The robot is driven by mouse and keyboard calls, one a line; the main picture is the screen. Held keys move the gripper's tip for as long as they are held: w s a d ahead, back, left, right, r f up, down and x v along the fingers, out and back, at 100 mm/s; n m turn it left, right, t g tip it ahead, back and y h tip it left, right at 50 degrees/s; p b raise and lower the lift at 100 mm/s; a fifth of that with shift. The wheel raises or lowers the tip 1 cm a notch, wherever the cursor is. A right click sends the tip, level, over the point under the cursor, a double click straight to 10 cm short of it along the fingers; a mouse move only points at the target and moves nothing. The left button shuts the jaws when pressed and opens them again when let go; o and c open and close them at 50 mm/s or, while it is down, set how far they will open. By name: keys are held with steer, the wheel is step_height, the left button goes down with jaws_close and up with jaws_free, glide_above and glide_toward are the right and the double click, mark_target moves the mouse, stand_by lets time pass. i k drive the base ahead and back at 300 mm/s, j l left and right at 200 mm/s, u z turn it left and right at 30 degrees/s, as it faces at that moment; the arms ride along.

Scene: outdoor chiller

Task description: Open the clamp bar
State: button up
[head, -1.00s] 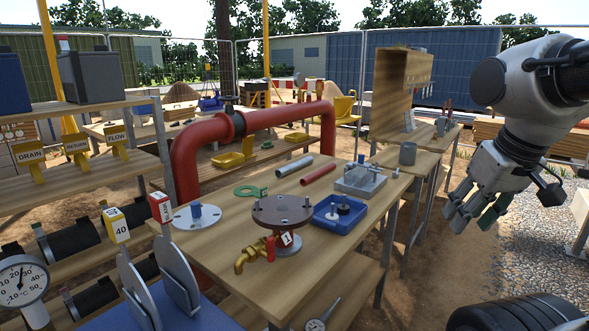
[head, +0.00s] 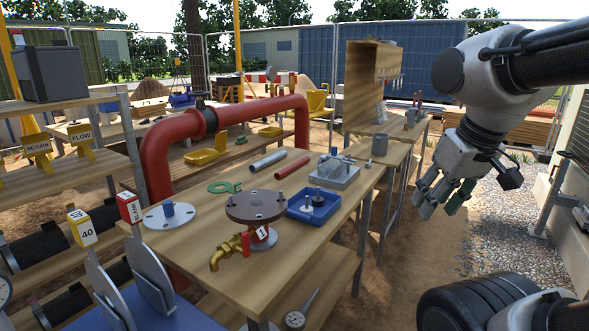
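A grey metal block fixture (head: 334,173) with small posts and bars on top sits on the wooden table (head: 215,265), toward its far right side. The clamp bar may be part of this fixture, but it is too small to tell for sure or to judge its position. My gripper (head: 438,205) hangs in the air to the right of the table, fingers pointing down. Its fingers are spread apart with nothing visible between them. It is well apart from the fixture.
On the table are a blue tray (head: 314,207), a brown round flange (head: 255,205) with a brass valve (head: 228,250), a red rod (head: 292,167) and a green ring (head: 222,187). A large red pipe (head: 155,160) stands behind. Gravel ground (head: 505,225) is free at right.

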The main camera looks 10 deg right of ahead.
mark_target(334, 155)
steer(key=i+l+u, duration=0.1)
steer(key=u, duration=0.65)
steer(key=i+l+u, duration=0.15)
steer(key=l+u, duration=0.25)
steer(key=l, duration=0.35)
steer(key=l+u, duration=0.35)
steer(key=l, duration=0.35)
steer(key=l+u, duration=0.1)
steer(key=l, duration=1.65)
